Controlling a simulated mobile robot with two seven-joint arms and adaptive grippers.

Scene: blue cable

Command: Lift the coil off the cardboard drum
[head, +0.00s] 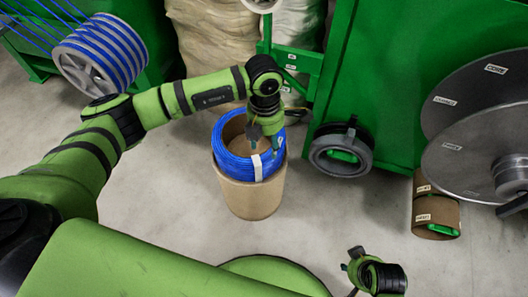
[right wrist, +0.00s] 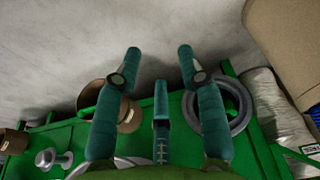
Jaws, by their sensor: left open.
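The blue cable coil (head: 232,162) sits around the top of the brown cardboard drum (head: 250,198), which stands upright on the floor. A white strap or label (head: 257,168) shows on the coil's front. My left gripper (head: 265,147) is open and points down over the coil's right side. Its fingers overlap the coil in the picture; I cannot tell whether they touch it or straddle its wall. My right gripper (head: 350,266) is low at the front right, well away from the coil. In the right wrist view its fingers (right wrist: 160,60) are spread apart with nothing between them.
A green machine (head: 380,80) stands behind and right of the drum, with a dark grey ring-shaped coil (head: 342,152) at its base. Pale sacks (head: 208,40) stand behind. A spool of blue cable (head: 103,55) is at the back left.

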